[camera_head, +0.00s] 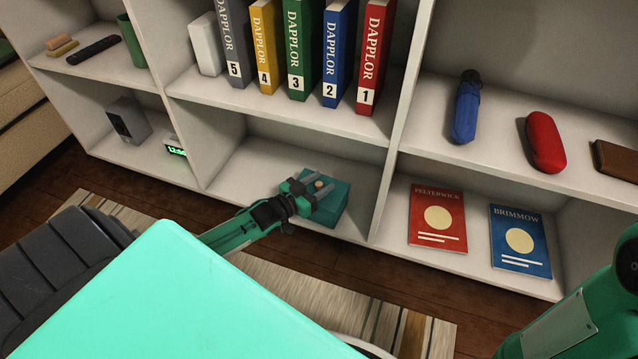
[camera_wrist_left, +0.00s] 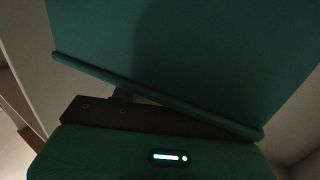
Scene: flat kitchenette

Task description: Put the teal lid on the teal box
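The teal box (camera_head: 331,209) stands in the lower middle shelf compartment, towards its right side. A teal lid (camera_head: 338,190) with a small round wooden knob (camera_head: 318,184) shows on top of it; whether it is fully seated I cannot tell. My left gripper (camera_head: 316,182) reaches in from the left above the lid. Its two grey fingers are apart, one on each side of the knob, with gaps visible. In the left wrist view a teal surface with a raised edge (camera_wrist_left: 160,96) fills most of the picture, dark and close. My right gripper is out of view.
A divider (camera_head: 385,190) stands right of the box, and a shelf board (camera_head: 280,118) with several upright books is above. A green-lit clock (camera_head: 175,150) is in the compartment to the left.

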